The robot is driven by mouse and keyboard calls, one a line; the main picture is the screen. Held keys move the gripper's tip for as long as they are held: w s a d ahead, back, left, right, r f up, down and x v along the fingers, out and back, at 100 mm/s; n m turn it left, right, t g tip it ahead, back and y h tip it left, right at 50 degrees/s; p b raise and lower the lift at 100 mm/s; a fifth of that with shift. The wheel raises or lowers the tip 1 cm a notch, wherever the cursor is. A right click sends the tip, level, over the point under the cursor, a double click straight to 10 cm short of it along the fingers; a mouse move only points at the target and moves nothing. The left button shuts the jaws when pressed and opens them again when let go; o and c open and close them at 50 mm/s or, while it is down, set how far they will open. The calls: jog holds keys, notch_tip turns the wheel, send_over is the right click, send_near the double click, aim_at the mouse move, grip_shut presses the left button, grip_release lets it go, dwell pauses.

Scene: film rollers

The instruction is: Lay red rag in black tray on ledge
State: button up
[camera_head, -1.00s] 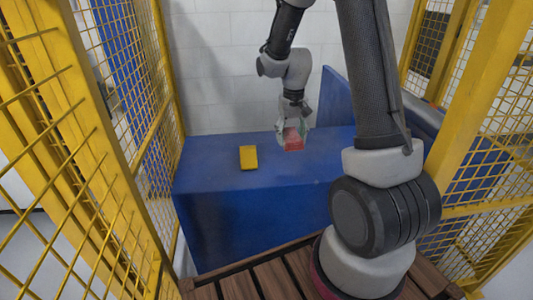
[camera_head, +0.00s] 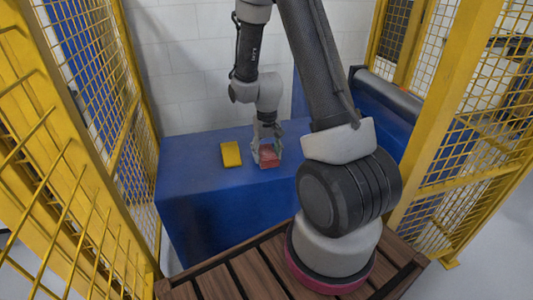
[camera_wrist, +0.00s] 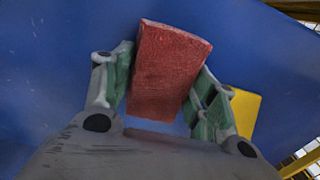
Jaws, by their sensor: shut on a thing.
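The red rag (camera_head: 269,158) is a folded, block-like red piece between the fingers of my gripper (camera_head: 266,150), low over the blue ledge (camera_head: 200,190). In the wrist view the red rag (camera_wrist: 168,65) is tilted, with my gripper's green-padded fingers (camera_wrist: 158,85) pressed on its two sides. My gripper is shut on it. I cannot tell whether the rag touches the ledge. No black tray shows in either view.
A yellow block-like piece (camera_head: 231,154) lies on the ledge just left of my gripper; it also shows in the wrist view (camera_wrist: 243,110). Yellow mesh fencing (camera_head: 80,130) stands on both sides. A grey roller (camera_head: 388,92) lies at the right. The ledge's left front is clear.

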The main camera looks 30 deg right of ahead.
jog(key=shift+f, duration=0.15)
jog(key=o, duration=0.9)
jog(key=shift+o, duration=0.2)
